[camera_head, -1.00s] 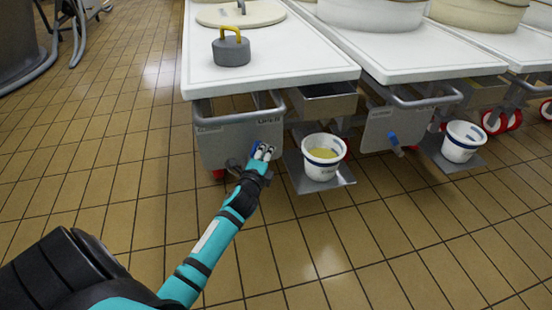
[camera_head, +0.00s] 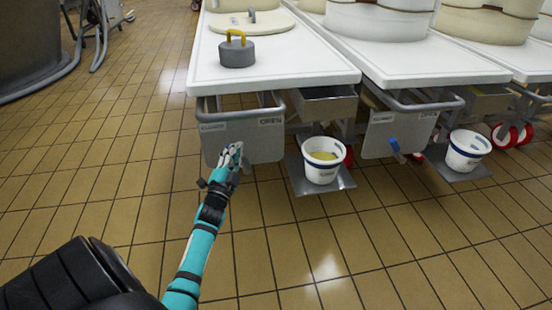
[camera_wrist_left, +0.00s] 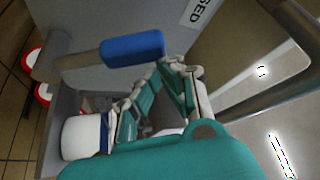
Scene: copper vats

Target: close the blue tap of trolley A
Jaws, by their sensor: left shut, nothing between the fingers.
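The front trolley's grey panel (camera_head: 262,148) carries a label at its left and an "OPEN" label at its right. My left gripper (camera_head: 237,147) is in front of this panel, between the labels, with its fingers shut and empty. In the head view the blue tap is hidden behind my gripper. In the left wrist view the blue tap handle (camera_wrist_left: 133,48) lies just beyond my fingertips (camera_wrist_left: 170,68), close beside or touching them; I cannot tell which. A label ending in "SED" shows at upper right there. No letter A is readable. My right gripper is out of view.
A white bucket (camera_head: 322,174) with yellow contents stands on a low shelf right of the panel. A second trolley has its own blue tap (camera_head: 396,150) and bucket (camera_head: 466,150). A grey weight (camera_head: 237,52) with a yellow handle sits on the white top.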

